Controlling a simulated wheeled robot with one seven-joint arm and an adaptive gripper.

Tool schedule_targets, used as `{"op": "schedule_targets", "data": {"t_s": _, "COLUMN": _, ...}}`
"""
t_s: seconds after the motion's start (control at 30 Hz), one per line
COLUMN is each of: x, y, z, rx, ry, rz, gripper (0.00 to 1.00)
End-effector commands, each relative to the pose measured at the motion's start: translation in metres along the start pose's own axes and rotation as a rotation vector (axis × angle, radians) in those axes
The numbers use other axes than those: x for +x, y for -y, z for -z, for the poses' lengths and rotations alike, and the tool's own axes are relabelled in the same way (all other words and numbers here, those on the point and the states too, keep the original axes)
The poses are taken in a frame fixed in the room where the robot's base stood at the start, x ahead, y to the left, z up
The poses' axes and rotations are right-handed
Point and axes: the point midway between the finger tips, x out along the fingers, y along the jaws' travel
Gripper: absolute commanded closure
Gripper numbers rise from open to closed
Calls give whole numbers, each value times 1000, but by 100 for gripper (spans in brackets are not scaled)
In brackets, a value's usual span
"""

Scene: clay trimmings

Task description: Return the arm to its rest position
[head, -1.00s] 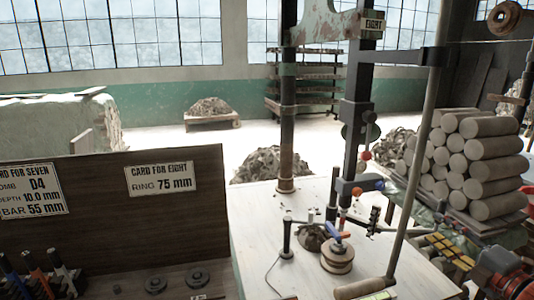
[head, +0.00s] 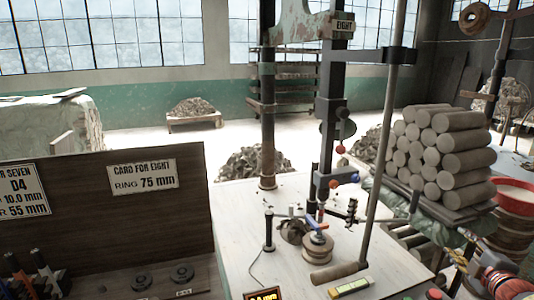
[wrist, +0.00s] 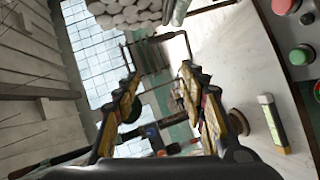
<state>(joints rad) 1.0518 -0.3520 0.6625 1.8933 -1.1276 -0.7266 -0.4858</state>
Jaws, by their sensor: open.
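My gripper (wrist: 158,78) is open in the wrist view, its two yellow-and-dark fingers apart with nothing between them. The wrist view is tilted, with the bench top, windows and clay logs beyond the fingers. In the head view, part of my arm (head: 495,280) shows at the lower right corner, right of the bench; the fingers are hard to make out there.
The pale bench (head: 240,235) carries a post-mounted press (head: 331,110), a round wooden block (head: 317,248) and a yellow-green bar (head: 351,287). Clay logs (head: 440,155) are stacked behind on the right. A dark card board (head: 110,225) is left.

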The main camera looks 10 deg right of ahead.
Motion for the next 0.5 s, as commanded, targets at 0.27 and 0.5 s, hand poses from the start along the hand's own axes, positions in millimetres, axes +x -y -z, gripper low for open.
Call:
{"op": "schedule_targets", "data": {"t_s": 0.27, "x": -51, "y": 30, "z": -60, "rx": 429, "ry": 467, "rz": 71, "gripper": 58}}
{"op": "schedule_targets", "data": {"t_s": 0.5, "x": -123, "y": 84, "z": -5, "rx": 819, "ry": 750, "rz": 206, "gripper": 58}}
